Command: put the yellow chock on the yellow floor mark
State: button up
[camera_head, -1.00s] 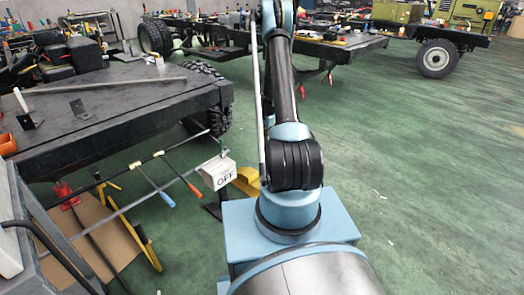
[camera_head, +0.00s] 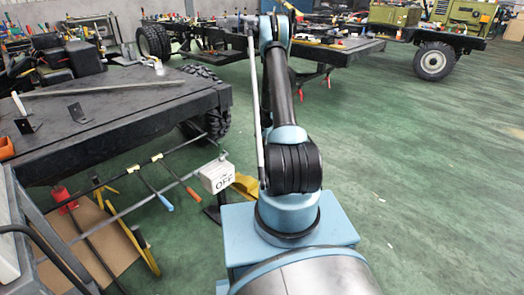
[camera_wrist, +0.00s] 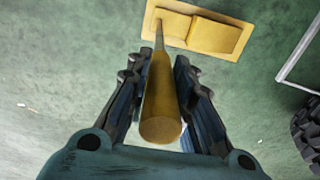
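The yellow chock (camera_wrist: 205,33) shows at the top of the wrist view as a block with two panels. A yellow handle (camera_wrist: 162,110) runs from its left end towards the camera, with its round end nearest. My gripper (camera_wrist: 164,62) has its dark fingers on either side of this handle; whether they press on it I cannot tell. In the head view a yellow piece (camera_head: 245,186), which looks like the same chock, shows low beside my arm, partly hidden by it and by the OFF sign. My gripper is hidden in that view. I cannot make out a yellow floor mark.
A white OFF sign (camera_head: 216,177) on a metal bar and a dark chassis frame (camera_head: 110,105) with a tyre crowd the left. A tyre (camera_wrist: 310,135) also shows in the wrist view. Green floor (camera_head: 430,180) at the right is largely clear.

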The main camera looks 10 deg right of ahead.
jog(key=shift+o, duration=0.7)
